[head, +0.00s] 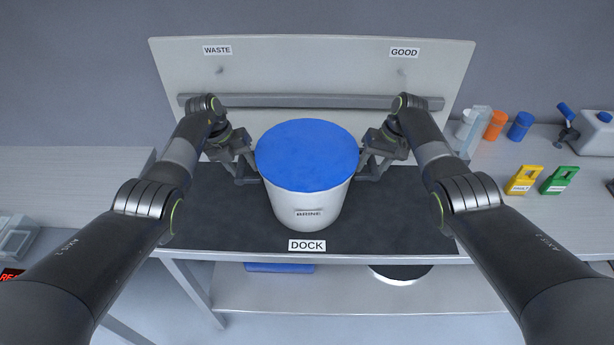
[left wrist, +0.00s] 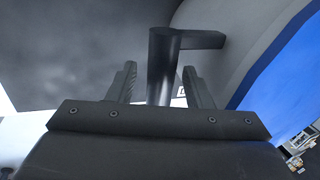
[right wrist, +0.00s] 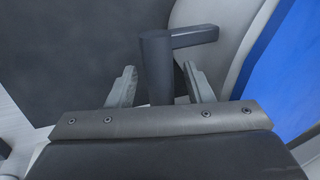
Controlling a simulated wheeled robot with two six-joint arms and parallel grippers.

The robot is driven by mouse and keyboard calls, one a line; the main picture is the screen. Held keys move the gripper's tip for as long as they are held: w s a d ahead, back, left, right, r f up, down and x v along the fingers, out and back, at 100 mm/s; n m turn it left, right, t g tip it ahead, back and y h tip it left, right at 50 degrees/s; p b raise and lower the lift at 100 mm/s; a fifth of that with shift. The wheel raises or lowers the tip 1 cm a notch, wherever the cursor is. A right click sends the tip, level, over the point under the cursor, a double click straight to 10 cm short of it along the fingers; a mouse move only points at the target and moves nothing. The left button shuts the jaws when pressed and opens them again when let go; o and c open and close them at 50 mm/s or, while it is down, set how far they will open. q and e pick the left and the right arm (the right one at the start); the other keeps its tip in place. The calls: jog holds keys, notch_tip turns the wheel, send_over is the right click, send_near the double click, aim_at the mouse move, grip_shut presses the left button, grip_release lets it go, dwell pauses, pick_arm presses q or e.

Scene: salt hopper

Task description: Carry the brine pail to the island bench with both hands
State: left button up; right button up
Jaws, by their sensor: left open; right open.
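The brine pail (head: 304,207) is white with a blue lid (head: 307,155) and stands upright on the dark mat of the dock (head: 400,215). My left gripper (head: 254,170) is at the pail's left side; in the left wrist view its open fingers (left wrist: 158,88) stand on either side of a dark handle (left wrist: 163,62). My right gripper (head: 361,165) is at the pail's right side; in the right wrist view its open fingers (right wrist: 158,86) stand on either side of a matching dark handle (right wrist: 157,62). Neither gripper is shut on its handle. The island bench cannot be made out.
A grey back panel labelled WASTE and GOOD (head: 310,70) rises behind the pail, with a horizontal rail (head: 310,101). A bench at the right (head: 540,215) holds bottles, yellow and green tags (head: 523,180). A bare pale surface (head: 70,180) lies left. A lower shelf (head: 340,290) is under the dock.

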pick_arm(q)
grip_shut()
pick_arm(e)
grip_shut()
dwell(1.1)
